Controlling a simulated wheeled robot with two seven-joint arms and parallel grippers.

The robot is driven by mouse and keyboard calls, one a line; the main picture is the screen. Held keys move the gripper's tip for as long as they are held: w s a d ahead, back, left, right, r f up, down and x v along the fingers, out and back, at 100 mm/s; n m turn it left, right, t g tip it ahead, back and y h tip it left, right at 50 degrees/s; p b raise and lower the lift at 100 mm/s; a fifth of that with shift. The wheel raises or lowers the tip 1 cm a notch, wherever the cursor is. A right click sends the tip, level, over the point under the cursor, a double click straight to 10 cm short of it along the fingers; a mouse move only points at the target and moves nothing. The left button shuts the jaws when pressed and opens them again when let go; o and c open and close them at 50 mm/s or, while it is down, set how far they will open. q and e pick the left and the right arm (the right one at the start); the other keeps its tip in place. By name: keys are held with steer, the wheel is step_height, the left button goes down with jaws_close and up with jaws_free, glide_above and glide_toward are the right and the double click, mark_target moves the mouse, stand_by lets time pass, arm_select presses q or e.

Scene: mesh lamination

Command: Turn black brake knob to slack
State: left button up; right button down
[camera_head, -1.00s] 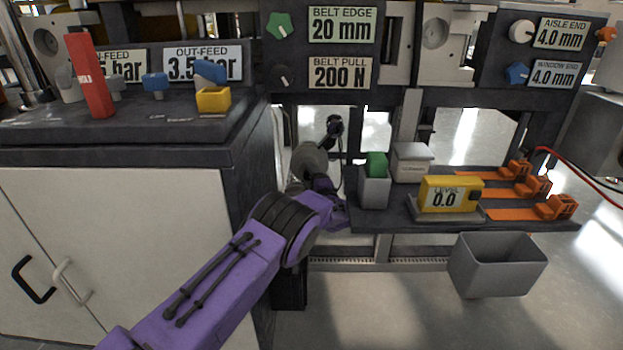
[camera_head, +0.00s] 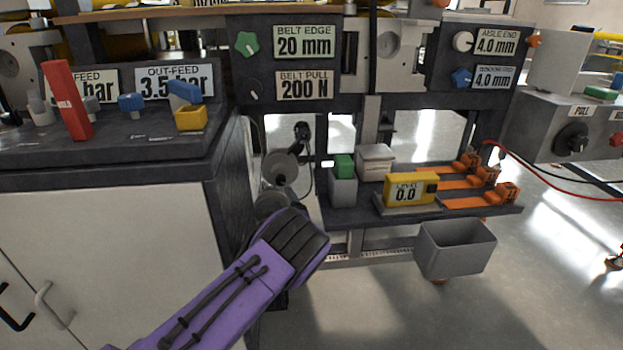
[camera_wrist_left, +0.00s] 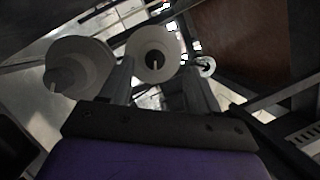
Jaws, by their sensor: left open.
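I cannot tell for sure which knob is the brake knob. In the head view a black round part (camera_head: 302,130) stands above grey discs (camera_head: 280,168) in the gap right of the cabinet. A black knob (camera_head: 254,89) sits beside the BELT PULL label, and another black knob (camera_head: 573,139) is on a grey box at far right. In the left wrist view my left gripper (camera_wrist_left: 155,82) is open, with pale cone-shaped parts and a small white dial (camera_wrist_left: 205,67) beyond. My right gripper is out of view.
The cabinet (camera_head: 110,255) stands close on the left of my arm. Open floor lies at lower right.

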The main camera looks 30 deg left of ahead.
arm_select(q)
steer(key=s+d+r+n+t+h+p, duration=0.1)
steer(key=s+d+r+n+h+p, duration=0.15)
steer(key=r+p, duration=0.4)
steer(key=s+d+r+n+h+p, duration=0.15)
steer(key=r+h+p, duration=0.25)
steer(key=p, duration=0.5)
steer(key=s+d+r+n+h+p, duration=0.1)
steer(key=s+d+r+h+p, duration=0.1)
steer(key=d+p, duration=0.3)
steer(key=s+d+r+n+g+h+p, duration=0.1)
steer(key=s+d+h+p, duration=0.2)
steer(key=p, duration=0.4)
steer(key=shift+s+d+r+n, duration=0.4)
steer(key=shift+s+d, duration=0.1)
steer(key=shift+d, duration=0.65)
